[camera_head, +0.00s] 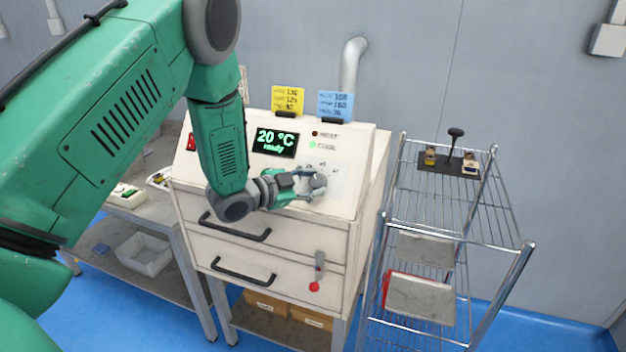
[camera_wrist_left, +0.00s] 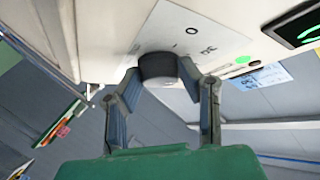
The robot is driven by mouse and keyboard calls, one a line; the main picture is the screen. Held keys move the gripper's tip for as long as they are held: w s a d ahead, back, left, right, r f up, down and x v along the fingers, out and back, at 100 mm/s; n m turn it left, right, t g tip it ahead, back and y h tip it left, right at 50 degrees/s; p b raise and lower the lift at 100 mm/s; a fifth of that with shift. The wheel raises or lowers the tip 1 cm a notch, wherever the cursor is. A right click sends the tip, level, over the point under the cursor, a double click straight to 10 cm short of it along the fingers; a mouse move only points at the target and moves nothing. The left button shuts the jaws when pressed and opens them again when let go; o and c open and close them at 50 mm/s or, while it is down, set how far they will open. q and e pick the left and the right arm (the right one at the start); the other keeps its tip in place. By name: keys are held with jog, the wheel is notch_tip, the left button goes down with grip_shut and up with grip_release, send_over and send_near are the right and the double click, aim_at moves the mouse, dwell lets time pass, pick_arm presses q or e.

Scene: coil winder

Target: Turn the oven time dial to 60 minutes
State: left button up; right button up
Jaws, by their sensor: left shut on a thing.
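The oven (camera_head: 270,160) is a white cabinet with a sloped front panel. Its display (camera_head: 275,142) reads 20 °C ready. The time dial (camera_head: 319,182) is a round knob on the right of the panel. My left gripper (camera_head: 308,184) is at the dial, its fingers closed around it. In the left wrist view the dial (camera_wrist_left: 158,68) is a dark cylinder between the two fingers of the gripper (camera_wrist_left: 160,85). Marks reading 0 and 30 show on the white plate beside it. The dial's pointer and the other marks are hidden or too small to read. My right gripper is not in view.
A wire rack (camera_head: 455,195) stands to the right of the oven, with a small black stand on top and trays below. A low table (camera_head: 150,215) with a grey bin is at the left. Yellow (camera_head: 288,99) and blue (camera_head: 336,105) notes stand on the oven. A red-tipped lever (camera_head: 316,272) hangs on its front.

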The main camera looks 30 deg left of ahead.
pick_arm(q)
jog(key=m+g, duration=0.1)
jog(key=m, duration=0.1)
jog(key=m+g+h+p, duration=0.1)
jog(key=m+g+p, duration=0.1)
jog(key=m, duration=0.1)
jog(key=shift+w+r+m, duration=0.25)
jog(key=shift+r+m, duration=0.05)
jog(key=shift+r, duration=0.05)
jog(key=shift+h+p, duration=0.3)
jog(key=o, duration=1.1)
jog(key=shift+o, duration=0.2)
jog(key=shift+f, duration=0.15)
jog(key=shift+s+a, duration=0.15)
jog(key=shift+s, duration=0.15)
jog(key=v, duration=1.1)
jog(key=shift+r, duration=0.25)
